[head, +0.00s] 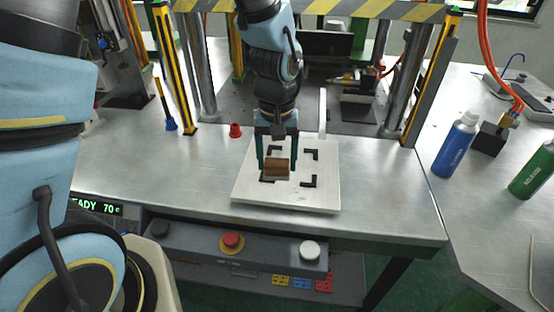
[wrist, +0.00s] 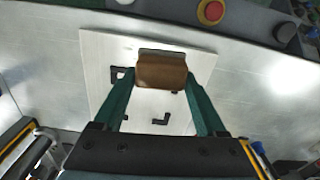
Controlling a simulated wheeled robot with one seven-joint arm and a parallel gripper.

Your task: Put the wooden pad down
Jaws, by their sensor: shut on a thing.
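The wooden pad (head: 277,167) is a small brown block held between the green fingers of my gripper (head: 277,164). In the wrist view the pad (wrist: 161,72) sits between the two fingertips (wrist: 160,80). A white square board (head: 318,192) with black corner marks lies on the metal table under the gripper; it also shows in the wrist view (wrist: 97,60). The pad is over the front left part of the board. I cannot tell whether it touches the board. The gripper hides part of the board.
Striped yellow posts (head: 174,70) and an overhead bar frame the press behind the board. A red cap (head: 235,130) stands at the board's back left. Blue (head: 456,145) and green (head: 535,170) bottles stand on the right. A red button (head: 232,241) is on the front panel. The table left of the board is clear.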

